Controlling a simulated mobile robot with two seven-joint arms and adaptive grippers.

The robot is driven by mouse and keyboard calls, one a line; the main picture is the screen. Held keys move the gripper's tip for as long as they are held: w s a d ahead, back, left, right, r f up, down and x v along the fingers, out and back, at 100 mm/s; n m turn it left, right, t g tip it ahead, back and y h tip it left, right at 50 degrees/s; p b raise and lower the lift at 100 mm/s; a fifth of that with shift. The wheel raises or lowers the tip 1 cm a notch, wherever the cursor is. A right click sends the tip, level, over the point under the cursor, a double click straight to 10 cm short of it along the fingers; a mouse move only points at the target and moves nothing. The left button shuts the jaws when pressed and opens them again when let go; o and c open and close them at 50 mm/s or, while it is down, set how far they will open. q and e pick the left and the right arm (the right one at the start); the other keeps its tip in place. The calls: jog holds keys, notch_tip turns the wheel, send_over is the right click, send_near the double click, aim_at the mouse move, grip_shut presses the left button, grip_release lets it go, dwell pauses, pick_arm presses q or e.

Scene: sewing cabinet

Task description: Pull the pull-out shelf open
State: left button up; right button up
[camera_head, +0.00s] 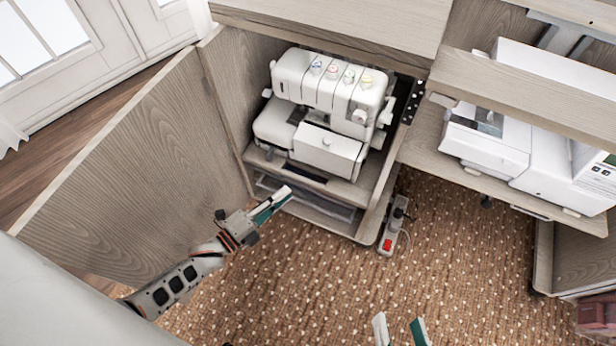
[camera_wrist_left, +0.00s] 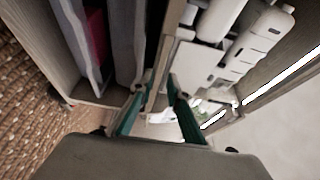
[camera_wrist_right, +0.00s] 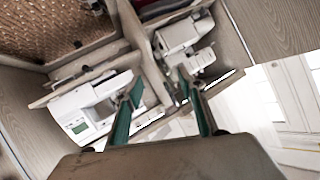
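The pull-out shelf (camera_head: 345,188) is a grey wood board inside the open left cabinet, with a dark slot near its front edge. A white overlock machine (camera_head: 322,105) stands on it. Below the shelf is a bin or drawer space (camera_head: 325,207), partly hidden by my gripper. My left gripper (camera_head: 277,200) is just in front of the shelf's front edge, low and left of its middle. In the left wrist view, its fingertips (camera_wrist_left: 158,88) are apart, facing the shelf edge; contact cannot be told. My right gripper (camera_head: 400,328) is open and empty over the carpet; its spread fingers show in the right wrist view (camera_wrist_right: 160,84).
The cabinet door (camera_head: 125,165) stands open left of my left arm. A power strip (camera_head: 392,226) lies on the carpet beside the cabinet. A white sewing machine (camera_head: 545,150) stands on the right shelf. The middle carpet (camera_head: 460,260) is clear.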

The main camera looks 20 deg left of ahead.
aim_at(302, 179)
pick_arm(q)
jog(key=shift+b+x, duration=0.5)
jog(key=shift+x, duration=3.55)
jog(key=shift+r, duration=0.15)
grip_shut()
pick_arm(e)
jog(key=shift+s+a+m, duration=0.15)
jog(key=shift+a+m, duration=0.5)
jog(key=shift+m, duration=0.05)
